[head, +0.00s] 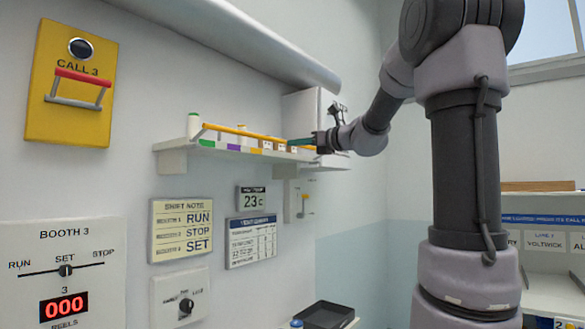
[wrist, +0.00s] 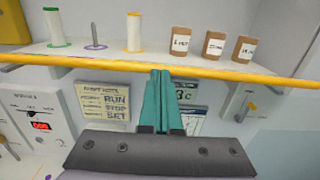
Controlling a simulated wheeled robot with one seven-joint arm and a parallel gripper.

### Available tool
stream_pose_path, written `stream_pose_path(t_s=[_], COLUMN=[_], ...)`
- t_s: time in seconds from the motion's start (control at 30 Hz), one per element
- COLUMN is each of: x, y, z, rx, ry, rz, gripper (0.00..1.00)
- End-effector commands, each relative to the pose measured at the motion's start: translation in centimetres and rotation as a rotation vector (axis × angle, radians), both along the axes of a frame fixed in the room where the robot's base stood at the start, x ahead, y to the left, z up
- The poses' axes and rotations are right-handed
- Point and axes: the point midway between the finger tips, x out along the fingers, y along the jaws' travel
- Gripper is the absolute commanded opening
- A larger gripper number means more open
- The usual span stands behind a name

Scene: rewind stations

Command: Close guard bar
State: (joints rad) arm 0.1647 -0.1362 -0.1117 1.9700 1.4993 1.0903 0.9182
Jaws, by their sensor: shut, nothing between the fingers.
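The guard bar is a long yellow-orange bar (head: 240,131) along the front of a white wall shelf (head: 172,147). In the wrist view the bar (wrist: 80,66) crosses the whole picture, in front of the shelf and its goods. My gripper (head: 294,142) has teal fingers and is at the bar's right part in the head view. In the wrist view my gripper (wrist: 160,73) is shut, with nothing between its fingers, and its tips overlap the bar's lower edge. I cannot tell whether they touch it.
Spools (wrist: 134,32), a bare peg (wrist: 95,36) and small brown boxes (wrist: 214,45) stand on the shelf. A yellow call panel (head: 65,120) with a red-topped handle is on the wall at left. A dark tray (head: 325,315) sits below. Notices and switch panels line the wall.

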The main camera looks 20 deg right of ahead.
Motion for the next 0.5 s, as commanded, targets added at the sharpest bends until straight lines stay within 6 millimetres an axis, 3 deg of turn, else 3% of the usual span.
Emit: stream_pose_path(t_s=[0.5], x=[2.0], y=[1.6], z=[4.3], rx=[-0.282], ry=[0.391], rz=[0.005], gripper=[0.00])
